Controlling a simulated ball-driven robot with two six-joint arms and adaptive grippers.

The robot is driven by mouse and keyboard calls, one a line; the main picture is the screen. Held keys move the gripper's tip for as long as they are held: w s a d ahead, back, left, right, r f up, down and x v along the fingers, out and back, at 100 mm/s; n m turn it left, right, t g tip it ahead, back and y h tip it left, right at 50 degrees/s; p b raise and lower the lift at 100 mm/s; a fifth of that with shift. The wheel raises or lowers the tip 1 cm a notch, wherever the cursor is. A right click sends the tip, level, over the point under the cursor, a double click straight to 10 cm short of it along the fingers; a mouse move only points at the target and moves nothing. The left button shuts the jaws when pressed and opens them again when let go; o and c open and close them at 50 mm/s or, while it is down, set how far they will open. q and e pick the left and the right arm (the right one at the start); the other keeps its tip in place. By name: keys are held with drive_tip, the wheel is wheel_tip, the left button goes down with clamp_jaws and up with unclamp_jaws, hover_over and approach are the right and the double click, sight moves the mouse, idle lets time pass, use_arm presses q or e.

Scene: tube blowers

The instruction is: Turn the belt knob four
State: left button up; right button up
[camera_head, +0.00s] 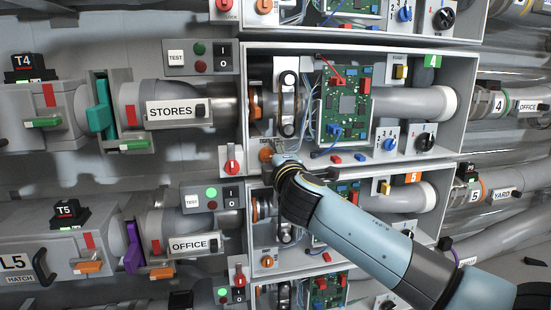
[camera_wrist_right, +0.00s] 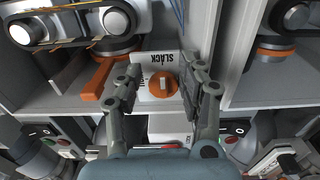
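The belt knob of box four is a small orange knob (camera_head: 265,154) at the lower left of the upper open box, partly covered by my right gripper (camera_head: 277,160). In the right wrist view the orange knob (camera_wrist_right: 163,85) has a pale raised bar and sits on a white plate (camera_wrist_right: 152,65) reading SLACK. My right gripper (camera_wrist_right: 162,78) is open, with one finger on each side of the knob. A gap shows on the left; the right finger is very close, and I cannot tell if it touches. My left gripper is not in view.
Box four, marked by a green label (camera_head: 432,61), holds a belt drive (camera_head: 287,104) and a green circuit board (camera_head: 347,100). A red switch (camera_head: 232,167) is left of the knob. An orange lever (camera_wrist_right: 98,78) stands near the left finger. Box five lies below.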

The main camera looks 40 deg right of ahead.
drive_tip(key=shift+f, duration=0.15)
drive_tip(key=v, duration=1.2)
